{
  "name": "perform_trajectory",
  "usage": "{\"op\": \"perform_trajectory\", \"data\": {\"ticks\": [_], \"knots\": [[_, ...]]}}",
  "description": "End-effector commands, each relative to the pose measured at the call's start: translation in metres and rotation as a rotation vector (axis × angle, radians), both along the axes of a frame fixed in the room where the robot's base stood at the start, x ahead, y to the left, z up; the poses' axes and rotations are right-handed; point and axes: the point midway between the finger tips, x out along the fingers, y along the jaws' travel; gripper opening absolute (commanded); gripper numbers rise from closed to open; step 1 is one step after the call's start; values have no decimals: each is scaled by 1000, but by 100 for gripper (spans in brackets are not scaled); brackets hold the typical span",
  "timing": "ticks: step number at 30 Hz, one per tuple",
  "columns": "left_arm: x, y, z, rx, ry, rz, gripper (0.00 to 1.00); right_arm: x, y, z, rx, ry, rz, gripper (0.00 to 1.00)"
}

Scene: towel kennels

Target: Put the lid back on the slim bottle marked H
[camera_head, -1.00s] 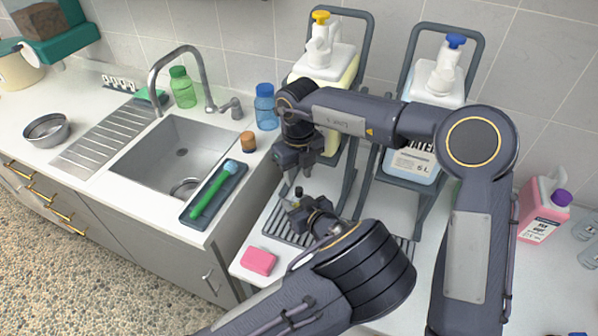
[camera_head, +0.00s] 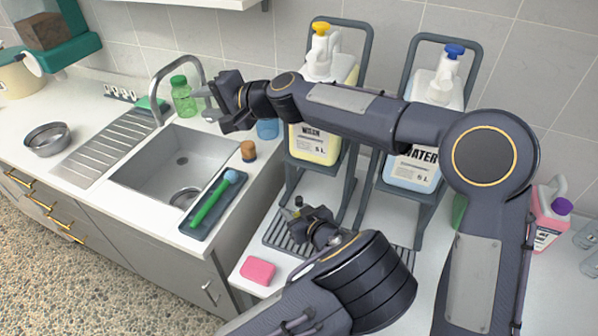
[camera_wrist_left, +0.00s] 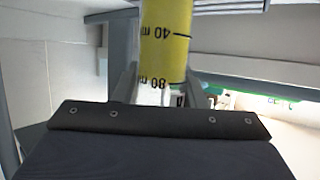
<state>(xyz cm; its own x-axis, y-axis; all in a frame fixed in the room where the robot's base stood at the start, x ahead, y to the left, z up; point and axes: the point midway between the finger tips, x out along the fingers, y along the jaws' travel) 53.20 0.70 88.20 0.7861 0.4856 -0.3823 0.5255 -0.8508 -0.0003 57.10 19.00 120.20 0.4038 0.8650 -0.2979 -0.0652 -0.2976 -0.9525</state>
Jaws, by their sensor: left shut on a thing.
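My left gripper (camera_head: 297,212) is low over the slatted drain grid. In the left wrist view it is shut on a yellow graduated cylinder (camera_wrist_left: 166,40) with black "40 m" and "80 m" marks. My right gripper (camera_head: 208,103) looks open and empty, raised beside the tap. It is in front of the blue bottle (camera_head: 267,129), which is partly hidden, and right of the green bottle (camera_head: 182,97). A small brown-topped item (camera_head: 248,151) stands on the counter by the sink. I cannot make out an H on any bottle, or a loose lid.
The sink (camera_head: 170,165) holds a metal bowl. A tray (camera_head: 213,203) with a green brush lies at its right. Two large pump jugs (camera_head: 318,148) (camera_head: 415,168) stand in grey racks. A pink sponge (camera_head: 258,270) lies at the front edge. A pink jug (camera_head: 548,215) is at right.

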Motion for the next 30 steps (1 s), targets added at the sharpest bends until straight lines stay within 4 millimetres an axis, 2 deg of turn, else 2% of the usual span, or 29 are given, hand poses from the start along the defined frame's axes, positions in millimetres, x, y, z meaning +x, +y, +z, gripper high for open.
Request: {"op": "perform_trajectory", "data": {"ticks": [2,5,9,12,15,18,21,24,30], "knots": [[0,0,0,0,0,0,0,-17,-3,-28,-187,-108,176,35],[0,0,0,0,0,0,0,-35,-23,-69,-440,-208,391,35],[0,0,0,0,0,0,0,-48,-71,-117,-767,-265,638,35],[0,0,0,0,0,0,0,-51,-109,-138,-964,-264,774,35],[0,0,0,0,0,0,0,-51,-143,-149,-1120,-241,873,35],[0,0,0,0,0,0,0,-51,-169,-153,-1230,-216,939,35],[0,0,0,0,0,0,0,-50,-184,-154,-1294,-197,975,35],[0,0,0,0,0,0,0,-50,-190,-155,-1321,-188,991,35],[0,0,0,0,0,0,0,-50,-191,-155,-1323,-186,992,35]]}}
